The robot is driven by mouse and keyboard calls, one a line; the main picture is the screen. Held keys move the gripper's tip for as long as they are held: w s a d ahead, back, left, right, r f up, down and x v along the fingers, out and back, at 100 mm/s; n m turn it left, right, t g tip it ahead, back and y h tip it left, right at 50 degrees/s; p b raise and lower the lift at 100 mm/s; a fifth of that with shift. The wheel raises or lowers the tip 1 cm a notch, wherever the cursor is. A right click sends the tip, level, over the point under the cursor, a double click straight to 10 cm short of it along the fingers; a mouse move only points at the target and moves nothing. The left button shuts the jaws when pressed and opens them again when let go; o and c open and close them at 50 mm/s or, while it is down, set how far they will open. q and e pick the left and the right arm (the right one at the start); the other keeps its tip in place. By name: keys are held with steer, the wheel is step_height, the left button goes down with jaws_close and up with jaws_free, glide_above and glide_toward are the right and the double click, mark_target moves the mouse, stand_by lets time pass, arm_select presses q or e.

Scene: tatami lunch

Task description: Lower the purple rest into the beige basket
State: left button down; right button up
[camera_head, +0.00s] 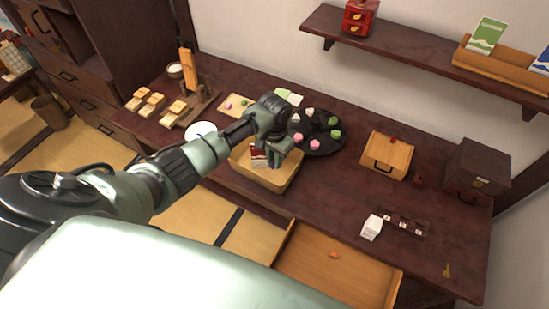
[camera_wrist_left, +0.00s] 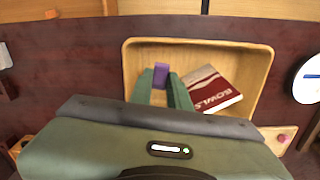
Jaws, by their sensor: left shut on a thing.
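The beige basket (camera_head: 277,183) stands near the front edge of the dark counter; its rim also shows in the left wrist view (camera_wrist_left: 262,62). My left gripper (camera_head: 277,157) is over the basket. In the left wrist view my left gripper (camera_wrist_left: 161,84) is shut on the purple rest (camera_wrist_left: 162,70), which sticks up between the fingertips against the basket's inside. I cannot tell whether the rest touches the basket floor. In the head view the gripper hides the rest. A red and white booklet (camera_wrist_left: 218,88) marked BOWLS lies in the basket beside the gripper. My right gripper is out of view.
A dark round tray (camera_head: 316,134) with several sweets stands just right of the gripper. A white plate (camera_head: 201,130) is left of the basket. An open drawer (camera_head: 310,270) juts out at the front. A wooden box (camera_head: 386,158) and a white carton (camera_head: 372,228) stand to the right.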

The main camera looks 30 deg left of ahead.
mark_target(274, 177)
arm_select(q)
steer(key=shift+f+b, duration=0.9)
steer(key=shift+f, duration=0.7)
steer(key=shift+f+b, duration=0.7)
steer(key=shift+f, duration=0.65)
steer(key=shift+f+b, duration=0.8)
steer(key=shift+f, duration=0.1)
steer(key=shift+f+b, duration=1.15)
steer(key=shift+f, duration=0.5)
steer(key=c, duration=1.3)
jaws_free()
steer(key=shift+o, duration=0.2)
